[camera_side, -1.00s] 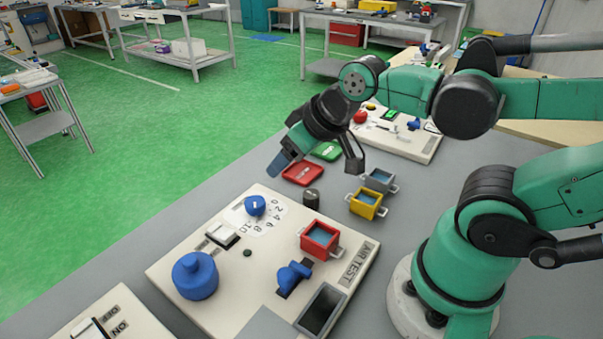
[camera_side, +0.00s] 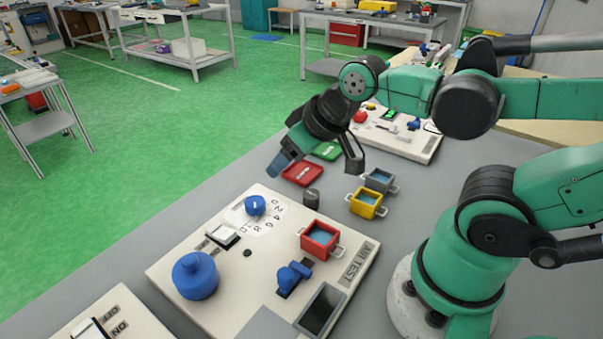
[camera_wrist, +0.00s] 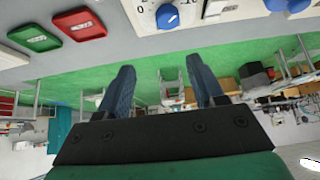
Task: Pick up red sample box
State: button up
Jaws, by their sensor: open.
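The red sample box (camera_side: 320,238) is open-topped with side handles and shows blue inside. It stands upright on the right part of the beige AIR TEST panel (camera_side: 215,300). My gripper (camera_side: 315,170) is open and empty, above and behind the box in the side view, clearly apart from it. Its two fingers are spread wide in the wrist view (camera_wrist: 161,66). I cannot make out the red box in the wrist view.
A yellow box (camera_side: 366,203) and a grey box (camera_side: 379,181) stand behind the red one. A dark cylinder (camera_side: 311,198), a blue dial (camera_side: 255,205), a blue knob (camera_side: 195,277) and a blue valve (camera_side: 293,278) are nearby. Red (camera_side: 302,173) and green (camera_side: 327,151) trays lie behind.

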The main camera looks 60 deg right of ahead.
jog(key=o, duration=0.5)
jog(key=g, duration=0.7)
send_over(321, 233)
notch_tip(321, 233, down, 5)
jog(key=shift+w+r, duration=0.1)
jog(key=shift+f, duration=2.75)
